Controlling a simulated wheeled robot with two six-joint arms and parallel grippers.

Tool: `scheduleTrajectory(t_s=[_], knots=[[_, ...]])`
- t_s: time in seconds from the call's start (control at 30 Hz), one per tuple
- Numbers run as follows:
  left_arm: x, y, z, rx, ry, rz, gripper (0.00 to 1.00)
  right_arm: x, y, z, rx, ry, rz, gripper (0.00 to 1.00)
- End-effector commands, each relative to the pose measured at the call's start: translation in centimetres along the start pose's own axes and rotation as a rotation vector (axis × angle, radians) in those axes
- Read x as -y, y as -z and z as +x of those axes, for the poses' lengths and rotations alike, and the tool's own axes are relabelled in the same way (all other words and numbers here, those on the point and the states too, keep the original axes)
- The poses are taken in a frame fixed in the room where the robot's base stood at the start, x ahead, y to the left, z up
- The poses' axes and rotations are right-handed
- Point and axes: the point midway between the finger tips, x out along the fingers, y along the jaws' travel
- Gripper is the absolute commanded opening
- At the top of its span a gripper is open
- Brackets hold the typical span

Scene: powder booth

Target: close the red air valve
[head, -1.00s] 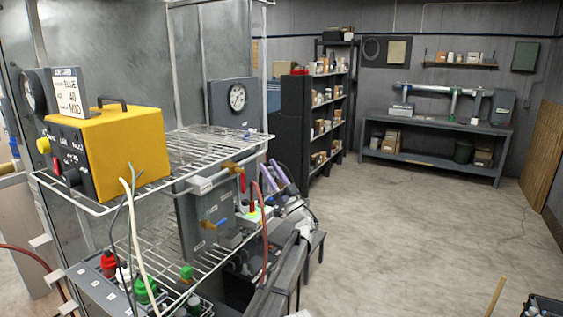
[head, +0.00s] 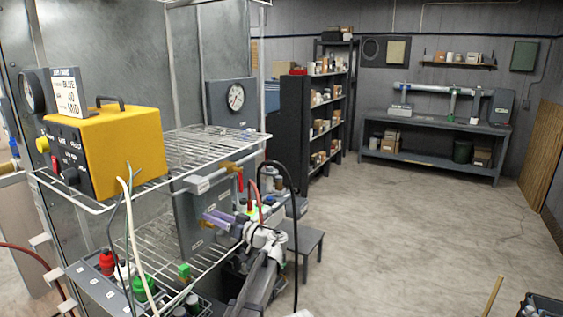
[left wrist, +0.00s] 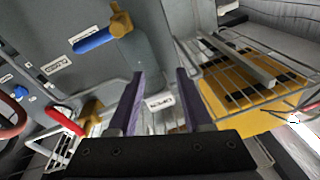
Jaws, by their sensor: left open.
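The red air valve's lever (head: 240,181) hangs down beside a brass fitting (head: 232,166), near the top right of a grey panel (head: 196,225). In the left wrist view the red lever (left wrist: 65,121) is left of my fingers, clear of them. My left gripper (head: 207,219) has purple fingers. It is open and empty in front of the panel, below and left of the red lever in the head view. In the left wrist view the gripper (left wrist: 160,74) points at the panel. A blue lever (left wrist: 92,40) on a brass valve lies beyond the fingertips. My right gripper is not in view.
A wire rack (head: 200,150) holds a yellow control unit (head: 120,150) on its top shelf and bottles (head: 144,287) below. A red hose (head: 257,205) hangs close to my left arm. Open concrete floor (head: 400,220) lies to the right.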

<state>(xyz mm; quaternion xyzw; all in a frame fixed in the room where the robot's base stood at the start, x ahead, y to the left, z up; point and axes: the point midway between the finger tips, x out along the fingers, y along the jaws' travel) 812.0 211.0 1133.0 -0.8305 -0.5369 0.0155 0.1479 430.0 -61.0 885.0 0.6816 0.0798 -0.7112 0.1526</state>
Motion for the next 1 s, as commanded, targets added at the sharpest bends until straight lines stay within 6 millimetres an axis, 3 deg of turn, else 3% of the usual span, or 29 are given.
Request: scheduleTrajectory(t_s=[0.03, 0.17, 0.3, 0.43, 0.63, 1.0], knots=[[2.8, -3.2, 0.4, 0.105, -0.003, 0.058, 0.50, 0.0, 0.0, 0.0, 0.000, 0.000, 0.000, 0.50], [7.3, -10.9, 0.1, 0.394, -0.065, 0.222, 0.50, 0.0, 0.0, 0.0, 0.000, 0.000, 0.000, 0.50], [11.5, -18.2, -2.6, 0.686, -0.209, 0.379, 0.50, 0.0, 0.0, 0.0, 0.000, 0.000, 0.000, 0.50], [14.8, -23.5, -6.7, 0.921, -0.406, 0.492, 0.50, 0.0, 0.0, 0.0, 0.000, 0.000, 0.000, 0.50], [17.7, -27.4, -12.7, 1.133, -0.704, 0.576, 0.50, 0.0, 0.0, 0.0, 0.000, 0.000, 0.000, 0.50], [20.9, -28.9, -20.8, 1.277, -1.133, 0.592, 0.50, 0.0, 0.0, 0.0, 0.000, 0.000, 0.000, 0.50]])
